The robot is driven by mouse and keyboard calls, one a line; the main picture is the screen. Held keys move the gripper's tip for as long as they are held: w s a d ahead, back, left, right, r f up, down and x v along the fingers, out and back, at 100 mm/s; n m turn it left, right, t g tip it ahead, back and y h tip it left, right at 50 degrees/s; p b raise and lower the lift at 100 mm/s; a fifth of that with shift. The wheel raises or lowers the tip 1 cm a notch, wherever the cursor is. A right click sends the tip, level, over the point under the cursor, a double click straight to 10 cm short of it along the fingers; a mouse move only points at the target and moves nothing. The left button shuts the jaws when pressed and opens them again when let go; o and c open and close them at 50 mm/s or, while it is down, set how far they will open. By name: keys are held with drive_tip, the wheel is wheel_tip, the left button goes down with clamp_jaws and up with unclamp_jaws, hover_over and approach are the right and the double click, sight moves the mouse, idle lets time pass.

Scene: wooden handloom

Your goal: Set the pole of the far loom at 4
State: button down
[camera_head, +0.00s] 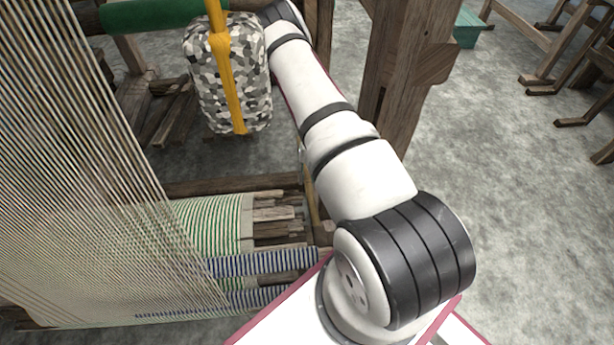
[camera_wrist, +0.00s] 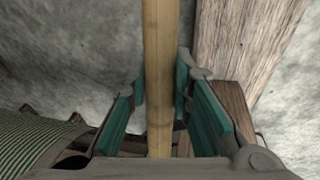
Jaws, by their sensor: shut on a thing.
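A round, pale wooden pole (camera_wrist: 159,60) runs from top to bottom through the middle of the wrist view. My gripper (camera_wrist: 161,78) has teal pads and is shut on the pole, one finger on each side. In the head view my arm reaches away to the top, and my gripper is not visible there. A thin tan rod (camera_head: 310,195) shows beside my arm in the head view; I cannot tell if it is the same pole. No number marks are readable.
A loom with pale warp threads (camera_head: 75,170) and striped cloth (camera_head: 205,222) fills the left. A camouflage bag (camera_head: 200,75) with an orange strap is beside my arm, below a green roller (camera_head: 150,14). A thick wooden post (camera_head: 400,75) stands right of my arm. Grey floor (camera_head: 520,190) lies open at right.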

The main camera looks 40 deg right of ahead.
drive_tip(key=c, duration=1.4)
unclamp_jaws()
drive_tip(key=v, duration=1.2)
drive_tip(key=shift+s+a, duration=0.1)
